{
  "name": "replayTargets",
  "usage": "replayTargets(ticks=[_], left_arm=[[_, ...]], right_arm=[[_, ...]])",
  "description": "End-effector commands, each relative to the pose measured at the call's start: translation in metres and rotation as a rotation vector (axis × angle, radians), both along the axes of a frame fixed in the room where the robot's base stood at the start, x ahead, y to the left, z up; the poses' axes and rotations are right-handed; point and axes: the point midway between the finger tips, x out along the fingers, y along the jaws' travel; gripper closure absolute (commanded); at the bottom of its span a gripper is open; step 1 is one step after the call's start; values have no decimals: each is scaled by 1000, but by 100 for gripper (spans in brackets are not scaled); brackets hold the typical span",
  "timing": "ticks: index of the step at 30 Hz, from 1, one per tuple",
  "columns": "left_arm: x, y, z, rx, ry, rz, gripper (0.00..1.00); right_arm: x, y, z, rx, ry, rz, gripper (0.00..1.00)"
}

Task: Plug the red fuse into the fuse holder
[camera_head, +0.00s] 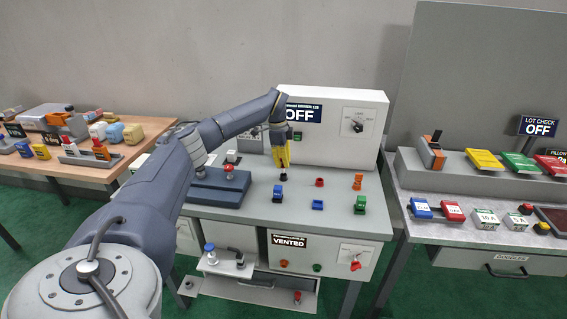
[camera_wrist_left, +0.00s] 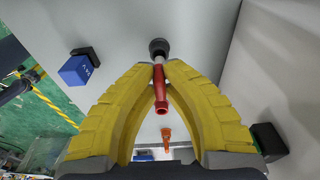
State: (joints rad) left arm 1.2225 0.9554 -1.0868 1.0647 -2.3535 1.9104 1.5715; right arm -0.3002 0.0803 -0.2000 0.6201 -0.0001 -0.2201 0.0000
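My left gripper (camera_head: 281,160) points down over the grey bench top. In the left wrist view its yellow fingers (camera_wrist_left: 160,68) close around a slim red piece, which I take for the red fuse (camera_wrist_left: 161,92). A pale metal stretch shows at the fuse's far end, against a dark round piece (camera_wrist_left: 158,46). That dark piece also shows under the fingertips in the head view (camera_head: 284,177). I cannot tell whether it is the fuse holder or part of the fuse, or whether it touches the bench. My right gripper is not in view.
A blue-and-black block (camera_head: 279,192), a red ring-like part (camera_head: 319,182), an orange part (camera_head: 357,182), a blue part (camera_head: 317,205) and a green-and-black part (camera_head: 360,204) stand around. A white panel cabinet (camera_head: 335,120) rises behind. Side tables hold other items.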

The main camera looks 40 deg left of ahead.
Motion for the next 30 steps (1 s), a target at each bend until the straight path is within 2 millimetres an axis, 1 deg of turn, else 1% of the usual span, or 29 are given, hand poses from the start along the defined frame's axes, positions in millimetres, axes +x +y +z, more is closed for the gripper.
replayTargets(ticks=[11,30], left_arm=[[0,0,-2,-1,1,0,100],[0,0,-13,-1,-1,0,100]], right_arm=[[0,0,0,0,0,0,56],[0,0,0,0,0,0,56]])
